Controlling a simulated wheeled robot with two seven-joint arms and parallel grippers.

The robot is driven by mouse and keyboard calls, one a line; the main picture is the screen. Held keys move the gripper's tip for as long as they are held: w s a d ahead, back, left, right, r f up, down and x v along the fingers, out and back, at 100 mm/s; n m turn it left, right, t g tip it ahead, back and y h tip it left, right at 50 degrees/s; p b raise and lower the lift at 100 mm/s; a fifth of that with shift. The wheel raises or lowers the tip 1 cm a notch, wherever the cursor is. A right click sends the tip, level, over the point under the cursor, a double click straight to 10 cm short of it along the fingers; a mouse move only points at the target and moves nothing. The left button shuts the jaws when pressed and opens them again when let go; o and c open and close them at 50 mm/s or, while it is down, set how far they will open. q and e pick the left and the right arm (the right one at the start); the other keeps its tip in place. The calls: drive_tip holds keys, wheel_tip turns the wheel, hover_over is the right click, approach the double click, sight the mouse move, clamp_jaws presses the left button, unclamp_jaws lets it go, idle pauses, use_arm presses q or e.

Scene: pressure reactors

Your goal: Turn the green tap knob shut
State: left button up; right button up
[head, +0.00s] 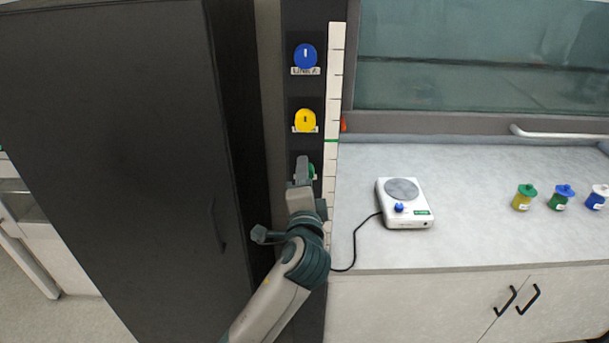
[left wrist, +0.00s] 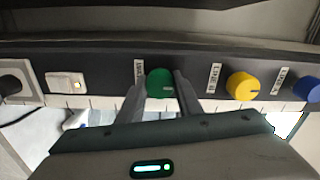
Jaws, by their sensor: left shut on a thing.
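The green tap knob (left wrist: 160,84) sits on a dark panel, between the two fingers of my left gripper (left wrist: 162,92) in the left wrist view. The fingers are shut on its sides. My right gripper is in neither view.
A yellow knob (head: 305,120) and a blue knob (head: 306,56) sit above on the same panel. A dark cabinet (head: 120,150) stands at left. A hotplate (head: 404,203) and several lidded jars (head: 525,197) stand on the bench at right.

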use_arm(q)
drive_tip(key=o, duration=1)
drive_tip(key=shift+o, duration=0.2)
drive_tip(key=shift+s, duration=0.1)
drive_tip(key=s+b, duration=0.6)
drive_tip(key=s, duration=1.1)
drive_tip(key=shift+s, duration=0.15)
